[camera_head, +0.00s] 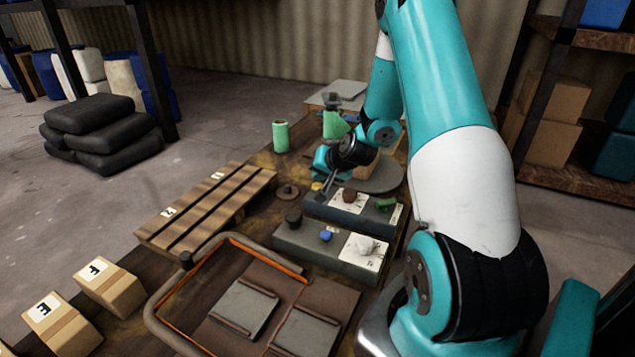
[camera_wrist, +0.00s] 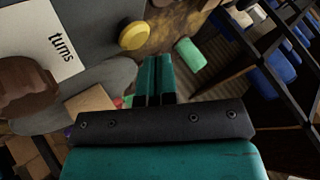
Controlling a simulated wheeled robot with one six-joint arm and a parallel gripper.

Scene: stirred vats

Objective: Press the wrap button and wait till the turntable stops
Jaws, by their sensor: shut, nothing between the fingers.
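My gripper (camera_head: 322,193) is shut and empty, right by the yellow button. In the wrist view the fingertips (camera_wrist: 154,60) lie just beside the yellow button (camera_wrist: 133,36); I cannot tell whether they touch it. A label reading "turns" (camera_wrist: 40,40) is near the brown knob (camera_wrist: 28,88). No wrap marking is legible. The grey round turntable (camera_head: 385,180) is behind the box, partly hidden by my arm, with a cardboard box (camera_wrist: 92,104) there.
A wooden pallet (camera_head: 205,210) lies left. A green roll (camera_head: 281,137) stands behind. Cartons (camera_head: 110,288) sit front left.

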